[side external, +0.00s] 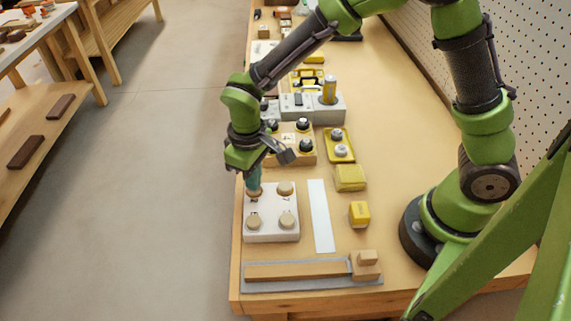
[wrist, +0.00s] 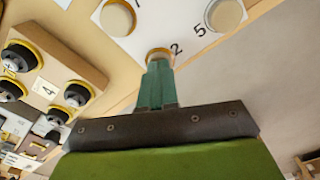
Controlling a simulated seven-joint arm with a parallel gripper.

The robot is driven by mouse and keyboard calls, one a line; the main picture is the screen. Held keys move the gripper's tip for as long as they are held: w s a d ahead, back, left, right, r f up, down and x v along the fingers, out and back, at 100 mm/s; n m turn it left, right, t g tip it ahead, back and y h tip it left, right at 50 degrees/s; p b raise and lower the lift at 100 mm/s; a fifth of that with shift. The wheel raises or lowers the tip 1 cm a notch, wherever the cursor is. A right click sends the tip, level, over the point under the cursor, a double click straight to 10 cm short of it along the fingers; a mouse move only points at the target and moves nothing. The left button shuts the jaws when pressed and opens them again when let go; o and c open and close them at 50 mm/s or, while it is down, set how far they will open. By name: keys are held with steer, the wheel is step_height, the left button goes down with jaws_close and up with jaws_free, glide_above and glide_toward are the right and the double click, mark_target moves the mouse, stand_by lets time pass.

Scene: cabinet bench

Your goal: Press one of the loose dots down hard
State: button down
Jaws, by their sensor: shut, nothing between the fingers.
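A white block (side external: 270,206) near the bench's left edge carries several round tan dots. Two are on its near side, a near-left dot (side external: 254,222) and a near-right dot (side external: 286,221); a far-right dot (side external: 285,188) is behind. My gripper (side external: 254,188) is shut and empty, pointing down at the far-left dot. In the wrist view its fingertips (wrist: 159,62) overlap that dot (wrist: 158,51), hiding part of it; I cannot tell how hard they touch. Two other dots (wrist: 118,17) (wrist: 224,15) show there, with printed numbers beside them.
Behind the block stands a wooden block with dark knobs (side external: 303,124). To the right are a white strip (side external: 321,216), a yellow block (side external: 359,214) and a yellow box (side external: 349,178). A wooden bar on a grey tray (side external: 296,271) lies in front.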

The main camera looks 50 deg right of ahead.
steer(key=shift+s+f, duration=0.1)
stand_by(0.4)
step_height(320, 180, up, 11)
stand_by(1.2)
steer(key=s+d+r+m+t+y, duration=0.1)
steer(key=s+d+r+m+t, duration=0.2)
steer(key=s+d, duration=0.3)
steer(key=s+d+r+m+t+y, duration=0.1)
steer(key=s+d+r+m+t, duration=0.3)
steer(key=d, duration=0.5)
steer(key=shift+a+v, duration=0.2)
steer(key=shift+v, duration=1.05)
